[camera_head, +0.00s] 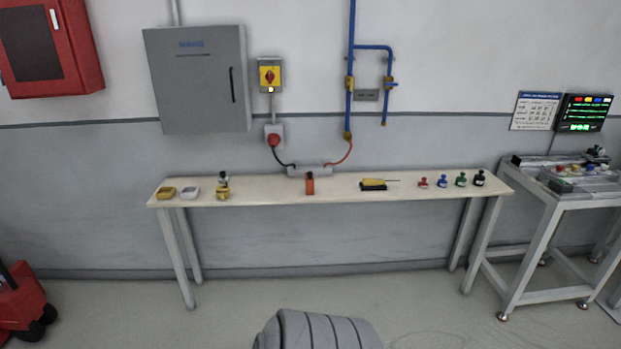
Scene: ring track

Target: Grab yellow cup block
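A long pale table (270,190) stands against the wall, some way off. At its left end lies a small yellow block (166,193) with a hollow-looking top. A similar white block (189,193) sits just right of it. Further right is a yellow piece (222,194) with a dark and pale part above it. The yellow things are too small to tell which is the cup block. Neither of my grippers is in view.
An orange-red object (310,184), a yellow-and-black tool (374,184) and several small coloured pieces (443,181) share the table. A grey workbench (545,190) stands right. A red wheeled machine (22,305) is lower left. Floor before the table looks mostly clear.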

